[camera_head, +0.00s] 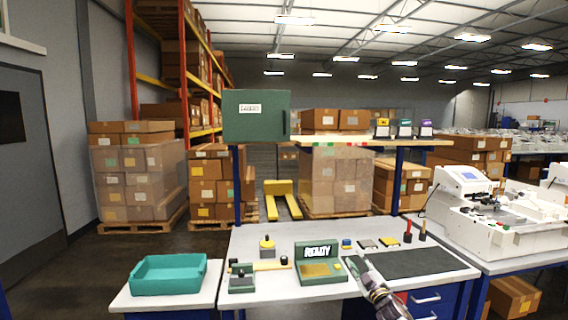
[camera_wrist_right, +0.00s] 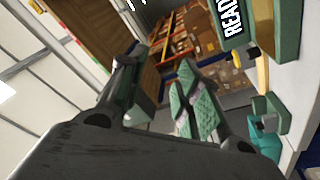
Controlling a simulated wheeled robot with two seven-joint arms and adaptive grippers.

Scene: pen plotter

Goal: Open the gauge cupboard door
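The gauge cupboard (camera_head: 257,116) is a dark green box with a white label, standing at the left end of the raised shelf in the head view. Its front looks closed, with a dark upright strip, perhaps the handle, near its right edge. My right gripper (camera_head: 354,265) is low over the bench, right of the green READY device and well below and right of the cupboard. In the right wrist view my right gripper (camera_wrist_right: 158,88) has its fingers apart with nothing between them. My left gripper is not in view.
The green READY device (camera_head: 321,265) stands on the white bench beside my right gripper. A teal tray (camera_head: 168,275) sits at the left. The wooden shelf (camera_head: 345,142) overhangs the bench on blue posts. A white machine (camera_head: 475,215) stands at the right.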

